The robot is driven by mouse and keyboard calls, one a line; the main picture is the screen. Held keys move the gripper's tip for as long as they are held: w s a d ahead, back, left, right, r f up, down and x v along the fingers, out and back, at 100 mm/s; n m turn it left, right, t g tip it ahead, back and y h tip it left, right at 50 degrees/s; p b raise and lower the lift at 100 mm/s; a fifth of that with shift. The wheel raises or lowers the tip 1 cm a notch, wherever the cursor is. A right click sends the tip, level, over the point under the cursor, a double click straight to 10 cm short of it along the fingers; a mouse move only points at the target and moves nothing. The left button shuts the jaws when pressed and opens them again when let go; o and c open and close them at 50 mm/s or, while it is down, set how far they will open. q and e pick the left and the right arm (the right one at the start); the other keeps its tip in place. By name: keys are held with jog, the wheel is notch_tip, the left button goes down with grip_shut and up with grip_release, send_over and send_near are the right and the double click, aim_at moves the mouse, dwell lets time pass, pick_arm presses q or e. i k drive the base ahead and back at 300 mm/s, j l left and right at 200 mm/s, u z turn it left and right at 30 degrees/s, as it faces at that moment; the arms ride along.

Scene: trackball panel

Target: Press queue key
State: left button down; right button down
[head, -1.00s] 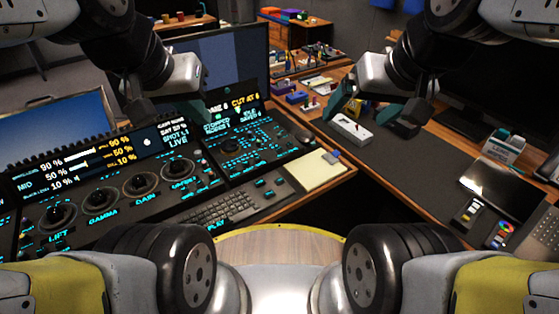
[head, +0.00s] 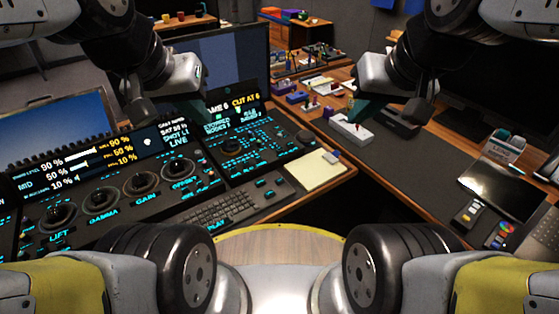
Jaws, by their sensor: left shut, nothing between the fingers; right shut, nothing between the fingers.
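The black control panel (head: 112,192) fills the left of the head view. It carries several trackballs in rings, labelled LIFT, GAMMA, GAIN and one more, under a lit display (head: 90,160). Right of them is a key section (head: 262,140) with blue-lit legends and a dial. A lower keyboard block (head: 222,207) has a PLAY label. I cannot tell which key is the queue key; most legends are too small to read. My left gripper (head: 182,108) is shut and empty above the panel's back. My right gripper (head: 368,108) is shut and empty above the desk, right of the panel.
A yellow notepad (head: 315,170) lies at the panel's right edge. A white box (head: 351,132) sits below my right gripper. A dark tablet (head: 492,187) and small devices lie at the right. A monitor (head: 235,62) stands behind the panel. The grey desk mat (head: 420,165) is mostly clear.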

aim_at(281, 181)
jog(key=k+j+u, duration=0.1)
jog(key=j, duration=0.25)
jog(key=k+j+u, duration=0.1)
jog(key=j, duration=0.3)
jog(key=k+j+u, duration=0.1)
jog(key=k+j, duration=0.25)
jog(key=j, duration=0.4)
jog(key=k+u, duration=0.05)
